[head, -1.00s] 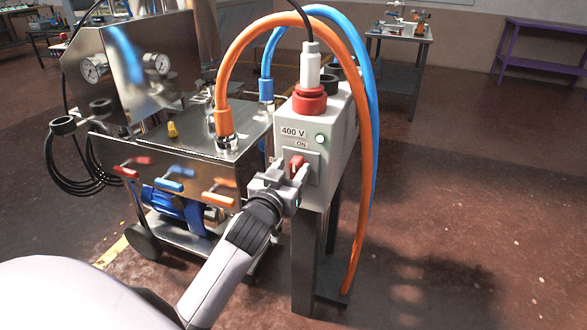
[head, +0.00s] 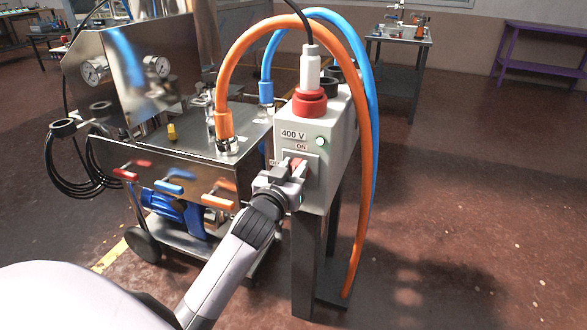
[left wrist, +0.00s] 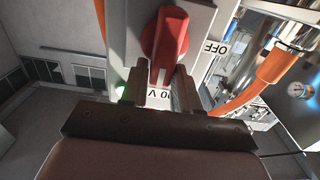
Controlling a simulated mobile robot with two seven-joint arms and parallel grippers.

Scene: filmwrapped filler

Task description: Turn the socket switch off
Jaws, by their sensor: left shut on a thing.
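The socket box (head: 346,130) is pale grey, with a "400 V" label, an "ON" label and a green lamp (head: 320,141) on its front. Its red rotary switch (head: 297,164) sits below the "ON" label, partly hidden by my gripper. In the left wrist view the red switch (left wrist: 166,45) lies between the two fingers, with an "OFF" label (left wrist: 216,47) to its right. The switch handle points toward the "400 V" label side. My left gripper (head: 297,172) is shut on the switch handle; the wrist view also shows its fingers (left wrist: 158,80). My right gripper is not in view.
A red plug (head: 309,102) with a black cable stands on top of the box. An orange hose (head: 368,215) and a blue hose (head: 372,100) arch around it. A steel machine (head: 175,150) with coloured valve handles stands to the left. Floor at the right is clear.

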